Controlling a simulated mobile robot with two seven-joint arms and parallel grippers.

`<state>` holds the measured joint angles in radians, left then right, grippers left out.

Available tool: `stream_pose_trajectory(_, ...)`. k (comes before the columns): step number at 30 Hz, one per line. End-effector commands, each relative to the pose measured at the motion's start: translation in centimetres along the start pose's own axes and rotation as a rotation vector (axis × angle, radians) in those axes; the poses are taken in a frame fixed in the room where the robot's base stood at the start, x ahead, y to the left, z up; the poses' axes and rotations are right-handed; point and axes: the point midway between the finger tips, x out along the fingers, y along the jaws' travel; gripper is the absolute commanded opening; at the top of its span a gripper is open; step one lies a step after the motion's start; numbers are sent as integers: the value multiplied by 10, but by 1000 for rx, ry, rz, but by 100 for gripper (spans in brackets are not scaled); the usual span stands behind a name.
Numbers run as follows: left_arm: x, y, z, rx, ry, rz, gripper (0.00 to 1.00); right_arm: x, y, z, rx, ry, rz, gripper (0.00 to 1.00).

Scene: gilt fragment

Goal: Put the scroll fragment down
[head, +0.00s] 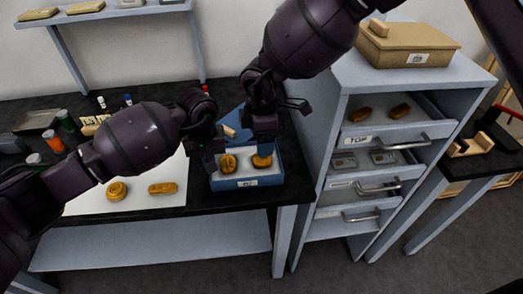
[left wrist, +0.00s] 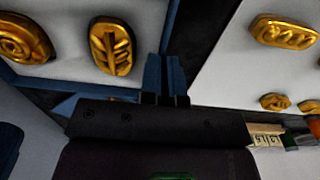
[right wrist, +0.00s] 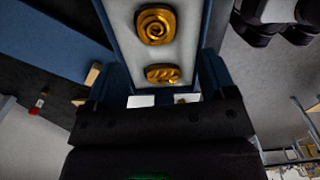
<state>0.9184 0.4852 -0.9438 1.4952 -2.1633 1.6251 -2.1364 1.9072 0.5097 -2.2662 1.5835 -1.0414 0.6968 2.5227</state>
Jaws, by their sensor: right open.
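The scroll fragment, a gold piece with a spiral relief, lies at the right end of the blue tray (head: 233,184) in the head view (head: 262,161). The spiral also shows in the right wrist view (right wrist: 155,24) and at the left wrist view's edge (left wrist: 22,40). My right gripper (head: 265,143) is open and empty, just above the scroll fragment. A gold leaf-relief fragment (head: 228,163) lies beside it at the left; it shows fully in the left wrist view (left wrist: 111,46). My left gripper (left wrist: 166,75) is shut and empty, near the tray's left side.
Bottles (head: 53,141) stand at the table's left.

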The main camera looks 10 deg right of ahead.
Motion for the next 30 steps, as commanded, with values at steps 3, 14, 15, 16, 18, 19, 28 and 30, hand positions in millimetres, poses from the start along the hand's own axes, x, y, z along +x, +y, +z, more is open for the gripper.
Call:
stream_pose_trajectory(3,7,-3,3,-1,-13,-9,0,-21,0,0,1,1,2,77)
stream_pose_trajectory(14,8,-4,5,-2,-19,-11,0,-47,1,0,0,1,2,77)
stream_pose_trajectory(15,8,-4,5,-2,-19,-11,0,-48,1,0,0,1,2,77)
stream_pose_trajectory(16,8,-4,5,-2,-19,-11,0,-48,1,0,0,1,2,77)
stream_pose_trajectory(18,9,-4,5,-2,-20,-12,0,-47,1,0,0,1,2,77)
stream_pose_trajectory(19,9,-4,5,-2,-20,-12,0,-47,1,0,0,1,2,77)
stream_pose_trajectory(28,9,-4,5,-2,-20,-12,0,-47,1,0,1,1,2,77)
stream_pose_trajectory(30,9,-4,5,-2,-20,-12,7,-47,1,0,1,1,2,77)
